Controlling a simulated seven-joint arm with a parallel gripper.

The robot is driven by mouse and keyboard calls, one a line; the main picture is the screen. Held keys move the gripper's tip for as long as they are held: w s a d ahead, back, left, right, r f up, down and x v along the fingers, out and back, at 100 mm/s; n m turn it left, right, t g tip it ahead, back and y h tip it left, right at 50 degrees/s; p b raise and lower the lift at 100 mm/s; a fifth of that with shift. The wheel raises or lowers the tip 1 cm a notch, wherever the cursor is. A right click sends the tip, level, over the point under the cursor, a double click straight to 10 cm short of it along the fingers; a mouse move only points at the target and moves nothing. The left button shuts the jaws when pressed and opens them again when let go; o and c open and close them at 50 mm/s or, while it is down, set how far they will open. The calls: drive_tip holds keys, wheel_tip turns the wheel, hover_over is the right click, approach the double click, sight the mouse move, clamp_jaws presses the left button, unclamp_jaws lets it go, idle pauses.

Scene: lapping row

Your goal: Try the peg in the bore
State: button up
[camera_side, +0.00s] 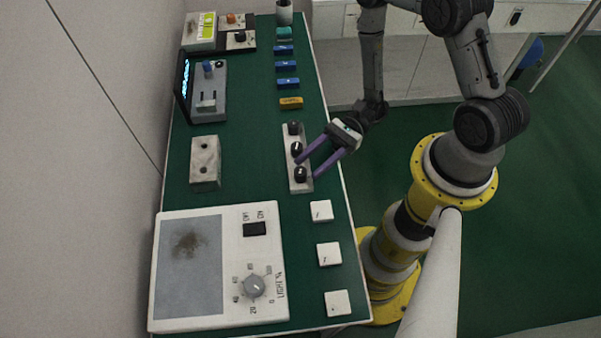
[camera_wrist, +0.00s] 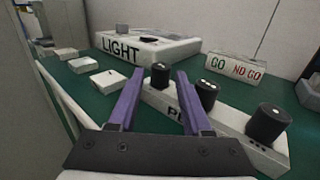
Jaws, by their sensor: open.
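A pale rack (camera_side: 291,160) holds three black pegs in a row: a far peg (camera_side: 293,128), a middle peg (camera_side: 297,148) and a near peg (camera_side: 300,174). My gripper (camera_side: 306,168), with purple fingers, is open and empty, close to the middle and near pegs. In the wrist view the near peg (camera_wrist: 160,76) shows in the gap by the fingertips; I cannot tell whether it is between them. The middle peg (camera_wrist: 206,94) is just right of the right finger. A pale block (camera_side: 205,172) with two dark round holes stands left of the rack; its front reads GO and NO GO (camera_wrist: 236,70).
A large light box (camera_side: 236,290) with a knob fills the near end of the table. Several white square blocks (camera_side: 321,211) line the right edge. Blue blocks (camera_side: 287,83) and a yellow block (camera_side: 291,102) lie beyond the rack. Green table (camera_side: 245,150) is clear between rack and holed block.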

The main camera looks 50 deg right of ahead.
sight(300, 171)
drive_tip(key=shift+w+a, duration=0.15)
drive_tip(key=shift+a, duration=0.85)
drive_tip(key=shift+w+a, duration=0.15)
drive_tip(key=shift+a, duration=0.85)
clamp_jaws()
